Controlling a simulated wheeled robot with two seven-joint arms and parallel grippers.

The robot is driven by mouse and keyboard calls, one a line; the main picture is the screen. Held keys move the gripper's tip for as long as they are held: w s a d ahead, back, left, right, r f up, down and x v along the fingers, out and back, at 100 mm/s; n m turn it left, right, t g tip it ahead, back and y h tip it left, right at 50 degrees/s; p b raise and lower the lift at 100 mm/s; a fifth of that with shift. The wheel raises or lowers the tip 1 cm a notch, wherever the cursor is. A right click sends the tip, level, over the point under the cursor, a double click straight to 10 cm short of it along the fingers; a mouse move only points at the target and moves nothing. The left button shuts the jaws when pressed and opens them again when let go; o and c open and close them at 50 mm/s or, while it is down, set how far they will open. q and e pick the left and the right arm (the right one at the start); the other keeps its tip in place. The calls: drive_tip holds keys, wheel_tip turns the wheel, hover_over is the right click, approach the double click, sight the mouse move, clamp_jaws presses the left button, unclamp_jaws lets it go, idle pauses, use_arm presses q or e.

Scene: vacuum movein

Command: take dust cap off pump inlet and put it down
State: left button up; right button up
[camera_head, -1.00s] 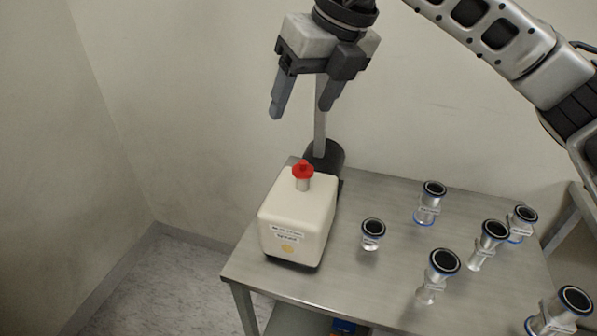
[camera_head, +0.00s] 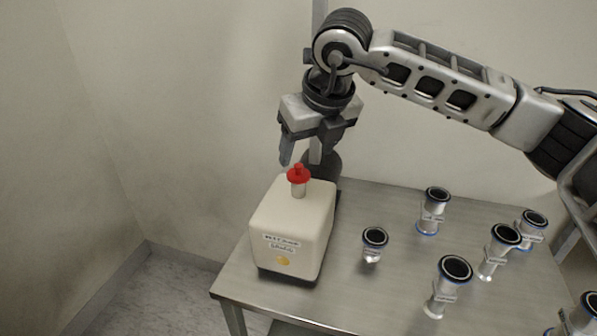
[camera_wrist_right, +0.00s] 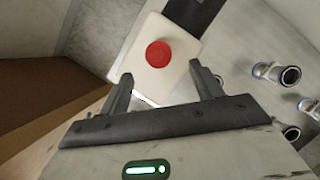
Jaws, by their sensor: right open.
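The red dust cap (camera_head: 298,173) sits on the short metal inlet on top of the cream pump (camera_head: 291,228), which stands at the left of the metal table. My right gripper (camera_head: 302,160) is open and empty, pointing down just above and behind the cap in the head view. In the right wrist view the red cap (camera_wrist_right: 158,54) lies ahead of the fingertips, between their lines, and the open right gripper (camera_wrist_right: 158,82) does not touch it. My left gripper is not in view.
Several metal fittings with black-ringed tops, such as one near the pump (camera_head: 374,243) and one at the front (camera_head: 450,284), stand on the metal table (camera_head: 345,290) to the right. A dark cylinder and a post are behind the pump. Walls enclose the left and back.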

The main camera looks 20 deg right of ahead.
sight(299, 166)
drive_tip(key=x, duration=0.5)
drive_tip(key=shift+w+a, duration=0.2)
drive_tip(key=shift+w, duration=0.05)
drive_tip(key=c, duration=1.2)
